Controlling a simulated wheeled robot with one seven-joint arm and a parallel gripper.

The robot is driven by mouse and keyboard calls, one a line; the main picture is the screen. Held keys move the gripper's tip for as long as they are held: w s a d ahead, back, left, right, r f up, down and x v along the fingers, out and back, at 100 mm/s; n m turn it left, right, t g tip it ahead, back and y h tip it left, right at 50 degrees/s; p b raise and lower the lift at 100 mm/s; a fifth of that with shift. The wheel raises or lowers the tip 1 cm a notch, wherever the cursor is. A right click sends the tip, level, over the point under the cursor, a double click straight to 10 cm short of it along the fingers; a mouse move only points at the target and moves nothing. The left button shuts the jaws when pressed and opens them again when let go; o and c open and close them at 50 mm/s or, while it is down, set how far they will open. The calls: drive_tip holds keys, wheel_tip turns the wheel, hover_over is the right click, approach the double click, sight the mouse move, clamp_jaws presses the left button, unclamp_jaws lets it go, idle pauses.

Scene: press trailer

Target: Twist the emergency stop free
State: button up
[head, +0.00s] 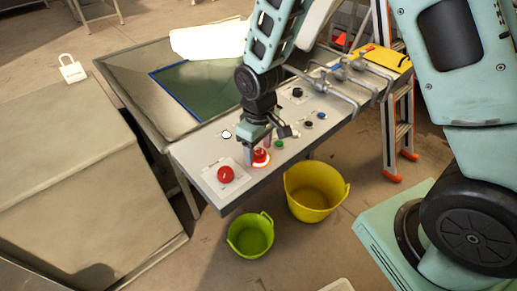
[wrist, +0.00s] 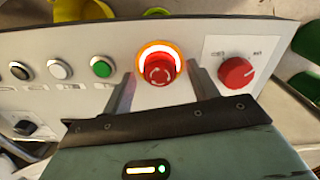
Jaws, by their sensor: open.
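The emergency stop is a red mushroom button with a lit ring (head: 261,157) on the grey control panel (head: 205,185) in the head view. In the wrist view, the emergency stop (wrist: 159,67) shows arrow marks on its cap and an orange-white glowing collar. My gripper (head: 252,150) is over the panel at the button, pointing down. In the wrist view my gripper (wrist: 162,90) has its two fingers apart, one on each side of the button. I cannot tell whether they touch it.
A red rotary knob (wrist: 236,73) sits close beside the button on the panel. A yellow tub (head: 315,190) and a green tub (head: 250,236) stand on the floor below. Grey pipes (head: 345,85) cross the panel's far end.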

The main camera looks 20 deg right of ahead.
drive_tip(key=shift+f, duration=0.3)
drive_tip(key=c, duration=1)
